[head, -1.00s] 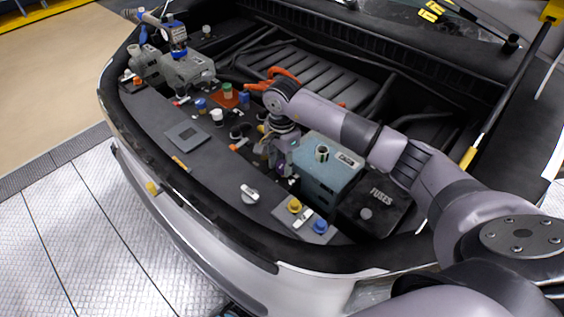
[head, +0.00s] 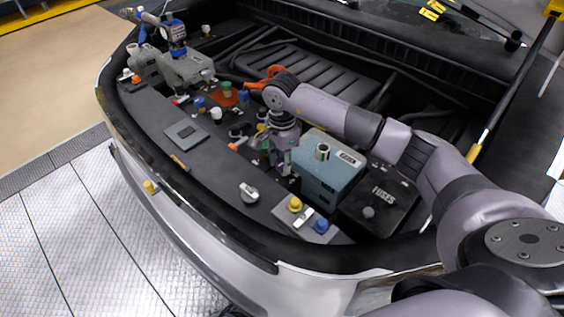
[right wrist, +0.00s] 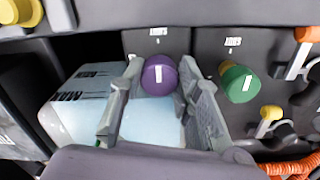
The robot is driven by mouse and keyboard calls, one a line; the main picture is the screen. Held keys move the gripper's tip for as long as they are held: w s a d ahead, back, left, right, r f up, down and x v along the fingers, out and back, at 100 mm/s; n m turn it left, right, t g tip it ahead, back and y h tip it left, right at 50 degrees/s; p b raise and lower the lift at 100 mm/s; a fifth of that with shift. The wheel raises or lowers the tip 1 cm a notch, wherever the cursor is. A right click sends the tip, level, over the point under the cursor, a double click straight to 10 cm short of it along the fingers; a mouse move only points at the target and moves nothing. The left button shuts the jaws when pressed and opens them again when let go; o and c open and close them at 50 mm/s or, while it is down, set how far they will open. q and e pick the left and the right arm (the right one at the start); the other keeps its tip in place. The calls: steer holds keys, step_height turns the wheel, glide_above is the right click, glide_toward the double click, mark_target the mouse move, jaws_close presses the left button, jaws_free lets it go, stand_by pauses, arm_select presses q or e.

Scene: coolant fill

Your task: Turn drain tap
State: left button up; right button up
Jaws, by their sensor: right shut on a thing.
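In the right wrist view a round purple knob (right wrist: 159,75) with a white mark sits between the fingers of my right gripper (right wrist: 157,88). The gripper is shut on this knob, one finger on each side. A similar green knob (right wrist: 237,83) with a white mark stands just right of the right finger, apart from it. Small labels on the dark panel behind the knobs are too small to read surely. In the head view my right gripper (head: 277,166) reaches down into the engine bay, and the arm hides most of the purple knob.
A blue-grey box (head: 332,177) and a black fuse box (head: 377,203) stand close right of the gripper. A pale container (right wrist: 75,105) lies left of the fingers. A yellow handle (right wrist: 267,121) and orange hose (right wrist: 291,166) are at the right. Yellow (head: 295,204) and blue caps (head: 320,226) sit in front.

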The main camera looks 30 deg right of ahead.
steer(key=o, duration=1.1)
steer(key=shift+o, duration=0.2)
steer(key=shift+r, duration=0.2)
step_height(320, 180, up, 12)
steer(key=shift+f, duration=0.2)
